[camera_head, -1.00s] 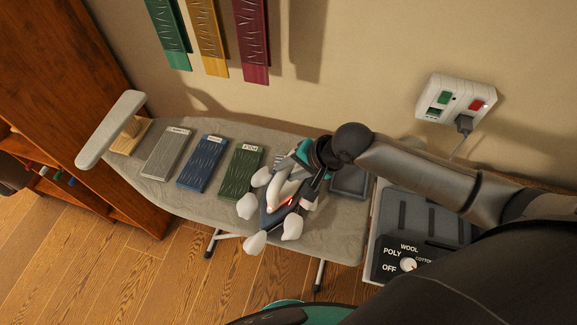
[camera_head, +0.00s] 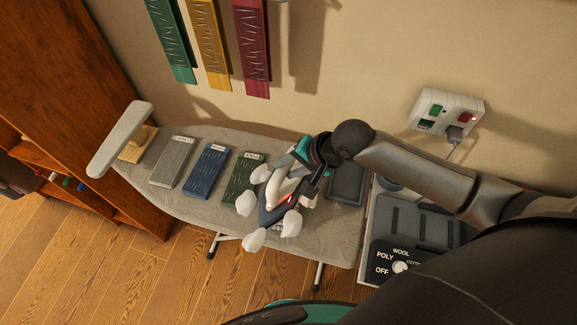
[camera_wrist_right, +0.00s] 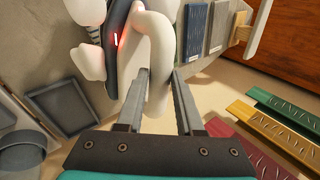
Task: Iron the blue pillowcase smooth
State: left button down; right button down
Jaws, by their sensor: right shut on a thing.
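The blue pillowcase (camera_head: 207,172) lies on the ironing board (camera_head: 200,216), with wavy creases on its surface and a small label at its top edge. It also shows in the right wrist view (camera_wrist_right: 195,28). My right gripper (camera_head: 311,178) is shut on the white handle of the iron (camera_head: 284,195), to the right of the pillowcase and apart from it. The handle stands between the two fingers in the wrist view (camera_wrist_right: 157,70). A red light glows on the iron, and white puffs surround it. My left gripper is not in view.
A grey cloth (camera_head: 172,162) and a green cloth (camera_head: 243,178) lie either side of the pillowcase. A dark rest plate (camera_head: 346,184) is right of the iron. A dial panel (camera_head: 394,264), wall socket (camera_head: 447,111) and sleeve board (camera_head: 120,138) are nearby.

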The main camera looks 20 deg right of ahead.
jog(key=shift+w+r, duration=0.15)
jog(key=shift+w+d+f+b, duration=0.15)
jog(key=shift+w+f+b, duration=0.2)
jog(key=shift+f+b, duration=0.35)
jog(key=shift+w+d+f+b, duration=0.15)
jog(key=shift+w+f+b, duration=0.2)
jog(key=shift+f, duration=0.55)
jog(key=shift+w+d+f+b, duration=0.15)
jog(key=shift+w+f+b, duration=0.15)
jog(key=shift+f+b, duration=0.4)
jog(key=shift+f, duration=0.65)
jog(key=shift+s+f, duration=0.2)
dwell(1.0)
